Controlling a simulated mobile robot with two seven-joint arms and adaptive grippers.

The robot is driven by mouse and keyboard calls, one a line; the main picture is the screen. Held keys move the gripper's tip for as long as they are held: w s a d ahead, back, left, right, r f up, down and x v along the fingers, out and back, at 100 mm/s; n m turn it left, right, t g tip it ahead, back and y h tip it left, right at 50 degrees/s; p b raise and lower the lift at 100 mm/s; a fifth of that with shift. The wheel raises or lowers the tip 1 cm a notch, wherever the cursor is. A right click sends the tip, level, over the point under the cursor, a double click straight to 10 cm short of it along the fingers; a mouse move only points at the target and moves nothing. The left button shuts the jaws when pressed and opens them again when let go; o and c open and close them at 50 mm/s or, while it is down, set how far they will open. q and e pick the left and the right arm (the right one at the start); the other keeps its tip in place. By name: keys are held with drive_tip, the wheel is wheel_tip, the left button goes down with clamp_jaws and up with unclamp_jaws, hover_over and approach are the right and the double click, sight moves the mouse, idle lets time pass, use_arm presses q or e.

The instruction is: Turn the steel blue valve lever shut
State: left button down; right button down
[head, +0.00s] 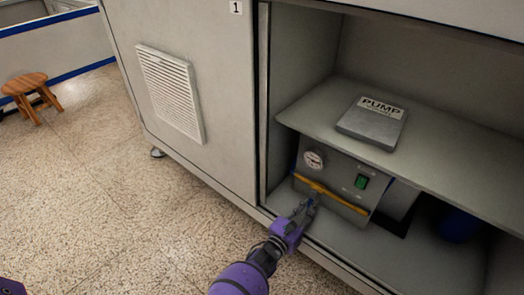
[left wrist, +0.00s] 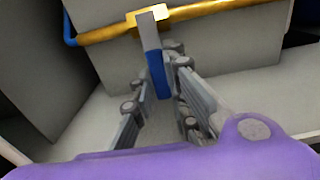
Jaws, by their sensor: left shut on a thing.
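The valve lever (left wrist: 152,38) is a flat steel strip with a blue sleeve at its lower end. It comes off a yellow valve body on a yellow pipe (head: 345,201) across the front of the grey pump unit (head: 339,183). In the left wrist view the lever stands crosswise to the pipe (left wrist: 228,24). My left gripper (left wrist: 160,82) is shut on the lever's blue sleeve, one finger on each side. In the head view my left gripper (head: 307,208) reaches into the lower compartment and hides most of the lever. My right gripper is not in view.
A shelf (head: 440,161) lies above the pump unit, with a grey box labelled PUMP (head: 372,125) on it. The cabinet's left side wall and bottom front edge are close to my arm. A dark blue object (head: 458,225) stands at the right. A wooden stool (head: 26,85) stands far left.

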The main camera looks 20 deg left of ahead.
use_arm(q)
drive_tip(key=shift+w, duration=0.1)
drive_tip(key=c, duration=1.8)
unclamp_jaws()
drive_tip(key=shift+o, duration=0.6)
drive_tip(key=shift+r, duration=0.15)
wheel_tip(320, 180, up, 10)
drive_tip(key=shift+f, duration=0.25)
drive_tip(key=shift+s+a+f, duration=0.1)
drive_tip(key=shift+s, duration=0.15)
